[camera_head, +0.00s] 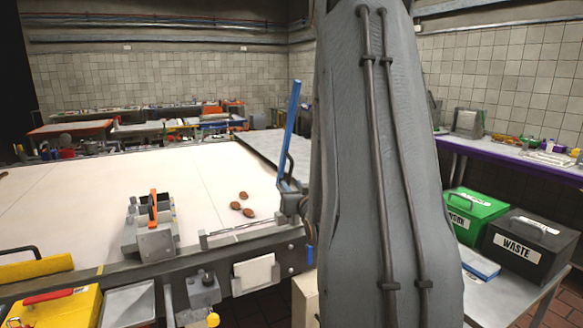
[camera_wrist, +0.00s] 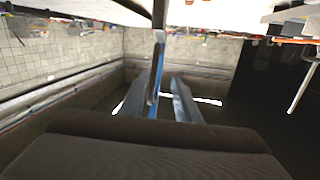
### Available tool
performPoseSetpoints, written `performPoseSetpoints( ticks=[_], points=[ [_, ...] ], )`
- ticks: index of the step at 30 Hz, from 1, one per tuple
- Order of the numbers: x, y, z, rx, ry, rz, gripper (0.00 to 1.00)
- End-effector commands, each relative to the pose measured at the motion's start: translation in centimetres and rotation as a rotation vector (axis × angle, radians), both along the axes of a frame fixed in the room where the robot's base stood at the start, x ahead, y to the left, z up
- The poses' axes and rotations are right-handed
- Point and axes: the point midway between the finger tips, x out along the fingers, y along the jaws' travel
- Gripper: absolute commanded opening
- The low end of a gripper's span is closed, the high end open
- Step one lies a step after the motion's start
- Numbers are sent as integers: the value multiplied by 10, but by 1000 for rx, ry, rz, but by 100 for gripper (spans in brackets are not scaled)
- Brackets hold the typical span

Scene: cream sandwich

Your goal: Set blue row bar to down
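The blue row bar (camera_head: 290,125) stands up, tilted slightly, at the near right corner of the large white-topped table in the head view. Its foot is at a dark metal bracket (camera_head: 293,203). In the wrist view, which is upside down, the blue bar (camera_wrist: 157,68) runs close beside the left finger. My gripper (camera_wrist: 164,82) is open, with a gap between its two grey fingers. The bar appears to lie at the left side of this gap; whether it touches a finger I cannot tell. In the head view my gripper is hidden behind my arm.
The white-topped table (camera_head: 90,185) holds a metal block with an orange part (camera_head: 153,225) and several brown pieces (camera_head: 242,205). At right are a green bin (camera_head: 472,212) and a black waste bin (camera_head: 530,245). My arm covers the middle right.

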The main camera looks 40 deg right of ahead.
Motion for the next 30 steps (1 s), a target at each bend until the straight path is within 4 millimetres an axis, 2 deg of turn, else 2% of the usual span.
performPoseSetpoints(
  ticks=[5,15,21,30],
  points=[
    [-3,-14,15,-19,-60,-11,29],
    [41,-32,16,-19,-61,-9,29],
    [60,-40,15,-19,-61,-9,29],
    [65,-43,14,-19,-61,-10,29]
  ],
)
